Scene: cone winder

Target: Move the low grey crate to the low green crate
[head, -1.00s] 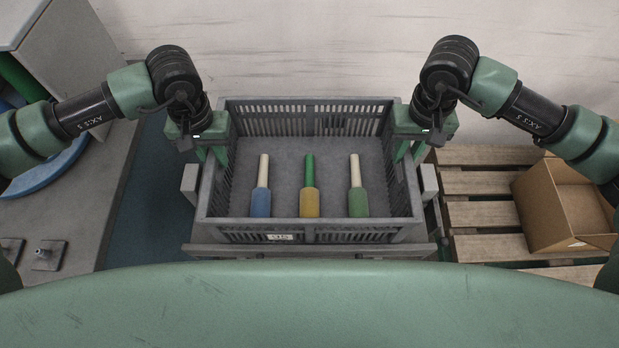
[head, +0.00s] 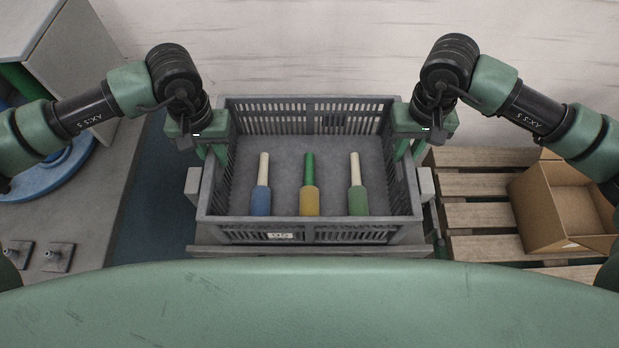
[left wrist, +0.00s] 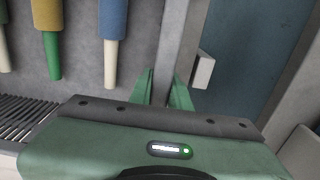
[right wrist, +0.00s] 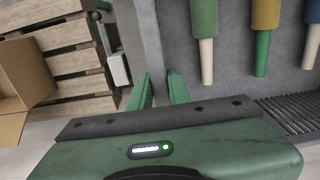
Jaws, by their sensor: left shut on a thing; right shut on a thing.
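The low grey crate (head: 309,237) is in the middle of the head view, with slotted walls and a small label on its near wall. Three bobbins lie in it: a blue one (head: 261,200), a yellow one (head: 309,201) and a green one (head: 357,201). My left gripper (head: 213,150) is shut on the crate's left wall; its fingers straddle that wall in the left wrist view (left wrist: 165,92). My right gripper (head: 404,150) is shut on the right wall, also seen in the right wrist view (right wrist: 160,90). No green crate shows.
A grey stand (head: 205,250) shows below the crate. A wooden pallet (head: 483,214) with an open cardboard box (head: 545,215) is at the right. A grey machine table (head: 85,225) with a blue disc (head: 55,178) is at the left. A pale wall stands behind.

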